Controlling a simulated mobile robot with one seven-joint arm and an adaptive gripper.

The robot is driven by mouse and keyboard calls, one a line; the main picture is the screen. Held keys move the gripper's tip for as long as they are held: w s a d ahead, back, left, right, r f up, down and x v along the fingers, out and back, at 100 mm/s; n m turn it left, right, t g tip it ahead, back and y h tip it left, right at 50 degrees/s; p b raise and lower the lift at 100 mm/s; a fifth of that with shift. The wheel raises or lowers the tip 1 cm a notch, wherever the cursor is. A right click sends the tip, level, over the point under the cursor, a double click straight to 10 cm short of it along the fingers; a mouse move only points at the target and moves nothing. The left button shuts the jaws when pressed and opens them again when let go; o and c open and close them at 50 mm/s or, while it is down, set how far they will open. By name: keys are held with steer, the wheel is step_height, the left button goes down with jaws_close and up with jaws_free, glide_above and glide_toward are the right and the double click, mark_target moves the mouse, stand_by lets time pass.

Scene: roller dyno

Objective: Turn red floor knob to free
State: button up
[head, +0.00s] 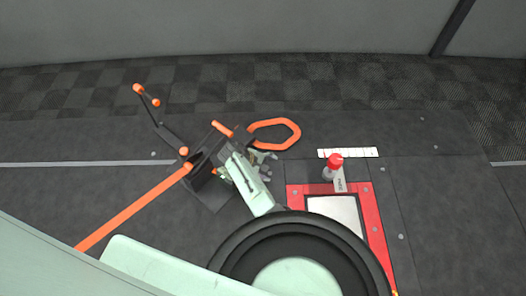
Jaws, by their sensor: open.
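The red knob (335,160) stands on the floor right of centre in the head view, on a short pale stem at the top edge of a red-framed plate (375,225). A white label strip (362,152) lies just behind it. A small marked plate (340,182) sits beside its stem; its marking is too small to read. My gripper (268,163) is open and empty, to the left of the knob and apart from it. My own arm hides the near left part of the red frame.
A dark device (205,185) with an orange-tipped lever (160,118) stands left of my gripper. An orange strap (135,210) runs from it toward the lower left. An orange loop (288,134) lies behind my gripper. The dark floor right of the knob is clear.

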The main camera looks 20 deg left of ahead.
steer(key=w+a+r+m+y, duration=0.1)
steer(key=w+a+r+y, duration=0.1)
steer(key=r, duration=0.3)
steer(key=shift+w+a+m, duration=0.4)
steer(key=shift+w+a, duration=0.35)
steer(key=shift+w, duration=0.05)
